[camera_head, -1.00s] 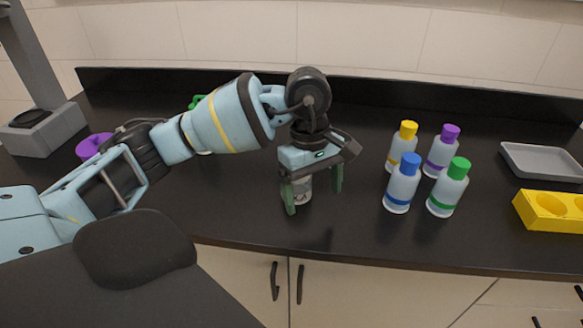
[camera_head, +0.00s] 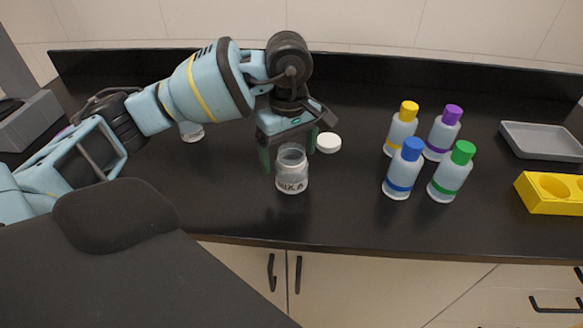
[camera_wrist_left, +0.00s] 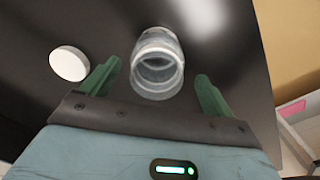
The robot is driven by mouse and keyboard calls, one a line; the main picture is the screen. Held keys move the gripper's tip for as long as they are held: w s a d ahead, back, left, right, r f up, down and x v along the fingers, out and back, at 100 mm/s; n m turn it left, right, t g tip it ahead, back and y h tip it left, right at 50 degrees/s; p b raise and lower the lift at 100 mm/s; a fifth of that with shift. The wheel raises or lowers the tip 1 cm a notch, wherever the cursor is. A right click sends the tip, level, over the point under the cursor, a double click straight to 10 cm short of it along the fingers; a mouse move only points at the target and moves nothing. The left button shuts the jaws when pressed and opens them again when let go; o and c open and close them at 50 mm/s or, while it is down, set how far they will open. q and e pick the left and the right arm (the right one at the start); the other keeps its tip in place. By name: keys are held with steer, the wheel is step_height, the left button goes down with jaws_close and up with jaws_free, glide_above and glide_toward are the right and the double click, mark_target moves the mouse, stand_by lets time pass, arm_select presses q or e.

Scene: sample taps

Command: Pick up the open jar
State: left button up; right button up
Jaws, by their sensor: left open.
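The open jar (camera_head: 292,170) is clear, with a label and no lid, and stands upright on the black counter. In the left wrist view the jar (camera_wrist_left: 157,62) shows its round mouth towards me, between the two green fingers and a little beyond them. A white lid (camera_head: 328,142) lies on the counter behind and right of the jar.
Four-colour capped bottles (camera_head: 401,168) stand to the right. A grey tray (camera_head: 541,140) and a yellow rack (camera_head: 537,202) are at the far right. Another jar (camera_head: 191,131) is partly hidden behind my left arm. The counter in front of the jar is clear.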

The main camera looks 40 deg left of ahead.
mark_target(292, 169)
arm_select(q)
steer(key=shift+w+d+f+p, duration=0.1)
steer(key=shift+d+f+p, duration=0.05)
steer(key=shift+f, duration=1.15)
steer(key=shift+d+f+p, duration=0.1)
steer(key=shift+f+p, duration=0.05)
steer(key=shift+f, duration=1.1)
arm_select(e)
steer(key=shift+w+r, duration=0.35)
steer(key=shift+r, duration=0.05)
arm_select(q)
steer(key=c, duration=1.1)
steer(key=shift+o, duration=0.2)
